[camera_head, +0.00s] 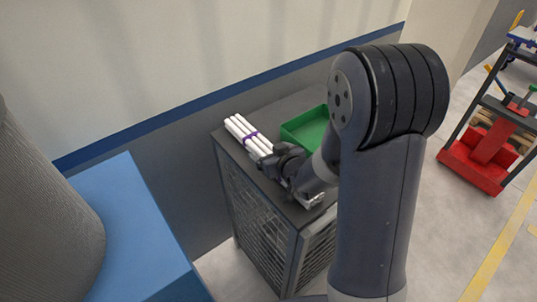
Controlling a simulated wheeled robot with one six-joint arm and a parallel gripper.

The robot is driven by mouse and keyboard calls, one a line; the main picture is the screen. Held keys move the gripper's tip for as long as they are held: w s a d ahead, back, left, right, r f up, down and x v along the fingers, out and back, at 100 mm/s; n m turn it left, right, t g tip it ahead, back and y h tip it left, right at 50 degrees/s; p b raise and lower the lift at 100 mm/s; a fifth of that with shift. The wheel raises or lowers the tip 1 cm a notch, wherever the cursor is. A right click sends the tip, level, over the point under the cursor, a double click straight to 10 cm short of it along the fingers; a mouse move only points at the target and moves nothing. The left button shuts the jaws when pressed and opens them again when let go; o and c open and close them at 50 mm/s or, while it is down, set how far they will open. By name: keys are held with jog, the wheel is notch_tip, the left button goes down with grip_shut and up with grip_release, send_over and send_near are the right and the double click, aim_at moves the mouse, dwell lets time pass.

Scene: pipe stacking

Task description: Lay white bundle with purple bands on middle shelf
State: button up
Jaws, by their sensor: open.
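The white bundle (241,129) of several pipes lies on the dark top of a cabinet (225,141). One purple band (251,136) shows around it; its near right end is hidden behind my gripper. My gripper (268,163) is at that near end of the bundle, over the cabinet top. Its jaws are open, but the fingertips are small and dark, and I cannot tell whether they touch or surround the pipes.
A green tray (303,131) sits on the cabinet top beside the bundle, partly hidden by my arm. A wall with a blue stripe (200,108) runs close behind. A blue box-like surface (140,235) is at lower left. Open floor (445,235) with a yellow line lies right.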

jog(key=shift+w, duration=0.1)
jog(key=c, duration=1.4)
